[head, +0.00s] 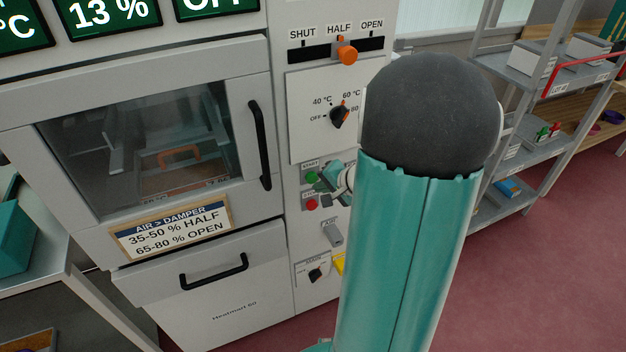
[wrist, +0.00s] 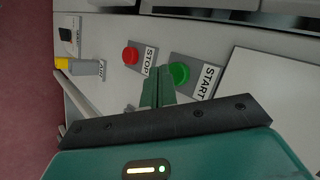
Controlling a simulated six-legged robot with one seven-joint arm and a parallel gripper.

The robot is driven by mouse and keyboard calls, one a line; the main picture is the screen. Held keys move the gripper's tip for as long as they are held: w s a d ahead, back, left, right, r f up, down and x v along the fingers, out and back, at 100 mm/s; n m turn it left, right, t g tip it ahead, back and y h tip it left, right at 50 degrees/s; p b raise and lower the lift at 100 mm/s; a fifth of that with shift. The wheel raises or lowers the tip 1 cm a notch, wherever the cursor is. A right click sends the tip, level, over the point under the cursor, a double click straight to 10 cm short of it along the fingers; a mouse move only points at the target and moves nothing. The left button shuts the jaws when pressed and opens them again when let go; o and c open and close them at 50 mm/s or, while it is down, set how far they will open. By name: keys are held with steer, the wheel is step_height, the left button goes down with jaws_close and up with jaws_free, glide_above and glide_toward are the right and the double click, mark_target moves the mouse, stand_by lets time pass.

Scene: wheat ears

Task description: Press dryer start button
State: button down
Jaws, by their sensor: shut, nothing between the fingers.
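The green START button (head: 312,177) is on the dryer's front panel (head: 308,133), with the red STOP button (head: 311,204) just below it. In the wrist view the green START button (wrist: 179,73) is just beyond and right of my fingertips, and the red STOP button (wrist: 131,55) is up and to the left. My gripper (wrist: 157,82) is shut and empty, its tips close to the green button. I cannot tell whether they touch it. In the head view my gripper (head: 332,178) is beside the buttons, partly hidden by my arm.
An orange damper slider (head: 347,52) stands at HALF. Below it is a black temperature dial (head: 340,116). An AIR switch (head: 332,234) is under the buttons. The dryer door handle (head: 259,145) sticks out at the left. A grey shelf rack (head: 520,130) stands at the right.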

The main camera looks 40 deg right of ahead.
steer(key=shift+s+a, duration=0.2)
steer(key=shift+s, duration=0.6)
steer(key=shift+s+a, duration=0.25)
steer(key=shift+s, duration=0.55)
steer(key=shift+s+a, duration=0.2)
steer(key=shift+s, duration=0.6)
steer(key=a+r+n+g+y, duration=0.2)
steer(key=a+r+n, duration=0.2)
steer(key=a, duration=0.5)
steer(key=a+r+n+g+y, duration=0.1)
steer(key=a+r+n, duration=0.25)
steer(key=a, duration=0.45)
steer(key=s+a+r+n+g+h, duration=0.1)
steer(key=s+a+r+n+h, duration=0.3)
steer(key=s+a+r+n, duration=0.2)
steer(key=s+a+r, duration=0.2)
steer(key=a, duration=0.2)
steer(key=shift+s+r+n, duration=0.2)
steer(key=shift+r+n, duration=0.15)
steer(key=shift+r, duration=0.05)
